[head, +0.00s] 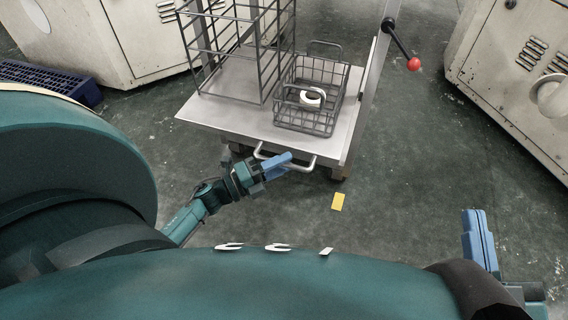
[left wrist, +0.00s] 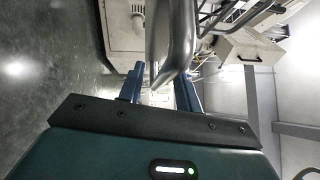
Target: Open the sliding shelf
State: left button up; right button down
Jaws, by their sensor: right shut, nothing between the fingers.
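The sliding shelf (head: 215,115) is a flat grey metal plate on a cart, with a bent bar handle (head: 304,163) on its front edge. My left gripper (head: 278,163) is at this handle, overlapping its left and middle part. In the left wrist view, the handle (left wrist: 172,45) comes down between the two blue fingers (left wrist: 160,84), which stand apart with a gap showing beside the bar. Whether a finger touches the bar is unclear. My right gripper (head: 475,228) is shut and empty, low at the right, away from the cart.
On the shelf stand a tall wire rack (head: 232,50) and a small wire basket (head: 307,122) holding a white ring (head: 311,97). A lever with a red knob (head: 414,64) sticks out right of the cart.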

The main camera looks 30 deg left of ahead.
pick_arm(q)
jog(key=shift+w+d, duration=0.25)
jog(key=shift+w, duration=0.1)
grip_shut()
dwell(0.5)
